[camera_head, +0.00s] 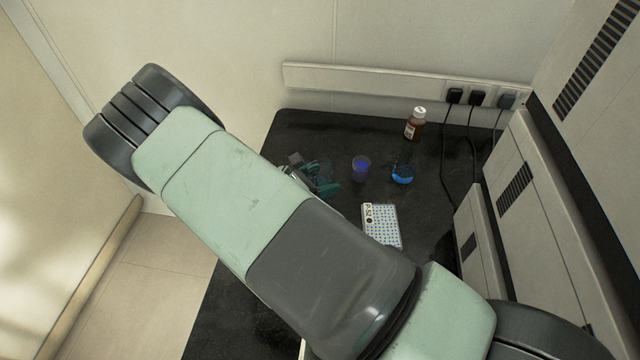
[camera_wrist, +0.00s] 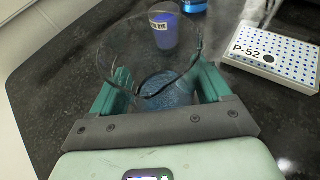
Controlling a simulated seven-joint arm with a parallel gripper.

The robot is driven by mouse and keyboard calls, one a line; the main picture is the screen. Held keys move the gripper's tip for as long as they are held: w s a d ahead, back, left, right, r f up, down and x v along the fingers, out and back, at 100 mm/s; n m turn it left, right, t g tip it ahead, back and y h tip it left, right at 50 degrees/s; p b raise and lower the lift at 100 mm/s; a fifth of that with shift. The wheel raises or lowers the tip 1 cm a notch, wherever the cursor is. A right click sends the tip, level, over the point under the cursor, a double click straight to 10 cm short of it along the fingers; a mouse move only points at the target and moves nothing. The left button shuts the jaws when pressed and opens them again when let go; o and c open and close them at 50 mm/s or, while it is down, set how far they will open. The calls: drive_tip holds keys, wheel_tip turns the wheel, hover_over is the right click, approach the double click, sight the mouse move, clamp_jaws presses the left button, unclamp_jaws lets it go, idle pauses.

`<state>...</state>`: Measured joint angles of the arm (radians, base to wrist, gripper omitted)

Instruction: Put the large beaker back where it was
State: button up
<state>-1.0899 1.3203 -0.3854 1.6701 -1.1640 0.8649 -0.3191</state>
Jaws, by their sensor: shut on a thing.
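My gripper (camera_wrist: 155,103) is shut on the large beaker (camera_wrist: 150,55), a clear glass vessel that fills the middle of the wrist view. Its green fingers press on either side of the beaker, and the speckled black table shows through its glass. I cannot tell whether its base touches the table. In the head view my gripper (camera_head: 322,180) is at the left part of the table, partly hidden behind my arm, and the beaker is hard to make out there.
A cup of blue-violet dye (camera_head: 361,168) stands just right of my gripper. Beyond are a round flask of blue liquid (camera_head: 402,173) and a brown bottle with white cap (camera_head: 415,125). A white dotted box marked P-52 (camera_head: 382,226) lies nearer. Black cables (camera_head: 446,170) hang at the right.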

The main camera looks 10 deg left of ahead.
drive_tip(key=shift+f, duration=1.05)
drive_tip(key=shift+f, duration=0.15)
drive_tip(key=o, duration=1.1)
